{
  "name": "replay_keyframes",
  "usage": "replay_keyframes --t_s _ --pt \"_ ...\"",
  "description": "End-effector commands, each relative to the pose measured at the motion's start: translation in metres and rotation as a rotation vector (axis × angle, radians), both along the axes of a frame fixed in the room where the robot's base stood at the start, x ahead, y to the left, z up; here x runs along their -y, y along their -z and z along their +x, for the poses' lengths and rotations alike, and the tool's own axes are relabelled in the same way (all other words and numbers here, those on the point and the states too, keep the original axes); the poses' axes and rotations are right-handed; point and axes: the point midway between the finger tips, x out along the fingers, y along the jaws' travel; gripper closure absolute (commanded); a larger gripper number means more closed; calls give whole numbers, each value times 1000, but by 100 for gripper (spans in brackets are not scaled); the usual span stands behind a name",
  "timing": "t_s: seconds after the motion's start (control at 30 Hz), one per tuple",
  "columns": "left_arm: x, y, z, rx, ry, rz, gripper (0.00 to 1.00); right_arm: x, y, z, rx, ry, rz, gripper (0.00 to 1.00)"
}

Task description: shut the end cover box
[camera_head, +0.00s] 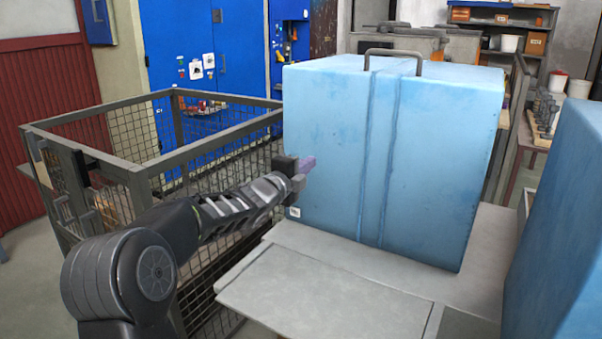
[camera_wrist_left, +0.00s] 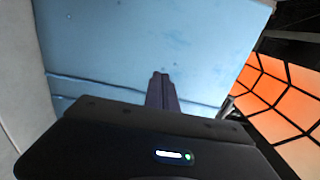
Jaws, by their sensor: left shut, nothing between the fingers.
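The end cover box (camera_head: 340,140) is a large light-blue box standing upright on a grey table, with a dark handle (camera_head: 393,58) on top. Two vertical lines run down its front; I see no clear open gap there. My left gripper (camera_head: 308,165) is at the box's left edge, its purple fingers shut and empty. In the left wrist view the shut fingers (camera_wrist_left: 161,88) point at a blue box face (camera_wrist_left: 150,40) with seam lines across it. I cannot tell whether they touch it. My right gripper is not in view.
The grey table (camera_head: 320,290) has a bare flat panel in front of the box. A second blue body (camera_head: 560,230) stands at the right edge. A wire mesh cage (camera_head: 225,150) stands at the left, under my left arm. Shelves (camera_head: 510,30) are far behind.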

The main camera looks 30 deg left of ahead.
Motion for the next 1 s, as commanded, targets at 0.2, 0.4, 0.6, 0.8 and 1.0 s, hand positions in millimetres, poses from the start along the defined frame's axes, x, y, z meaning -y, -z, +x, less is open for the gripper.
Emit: replay_keyframes --t_s 0.2,0.4,0.6,0.8,1.0 --pt "1 1 -25 -1 1 -1 100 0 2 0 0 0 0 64" --pt "1 1 -27 -2 1 0 100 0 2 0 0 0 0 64" --pt "1 1 -27 -2 1 0 100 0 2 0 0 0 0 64" --pt "1 1 -27 -2 1 -2 100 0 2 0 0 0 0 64" --pt "-2 4 -27 -5 -14 -151 100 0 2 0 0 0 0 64"
